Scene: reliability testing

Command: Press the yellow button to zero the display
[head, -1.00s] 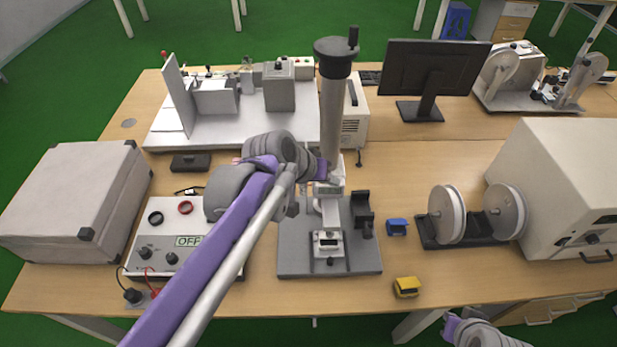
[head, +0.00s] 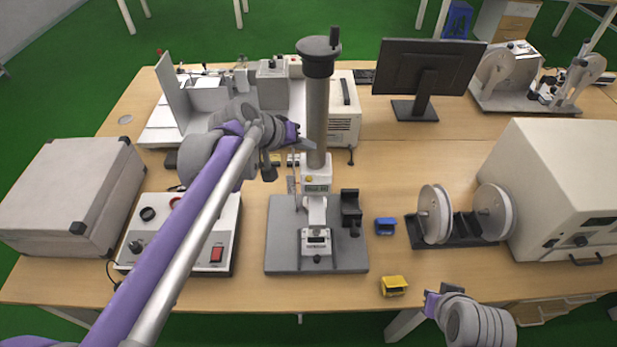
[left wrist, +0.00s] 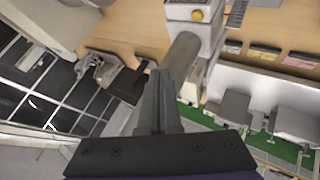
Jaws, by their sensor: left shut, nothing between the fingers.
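The test stand (head: 317,110) stands mid-table, with a tall grey column on a grey base. Its display (head: 316,188) is a small greenish screen on the white head below the column. The yellow button (left wrist: 197,15) shows clearly in the left wrist view, on a white housing at the top. In the head view the yellow button (head: 309,179) is a small spot above the screen. My left gripper (head: 303,142) is beside the column's left side, above the display, apart from the button. In the left wrist view its fingers (left wrist: 161,72) are together and empty. My right gripper (head: 431,300) is low at the front right.
A blue block (head: 385,226) and a yellow block (head: 394,286) lie right of the base. A control box (head: 222,215) with a red switch is on the left. A reel holder (head: 445,232) and a large white machine (head: 545,190) stand right.

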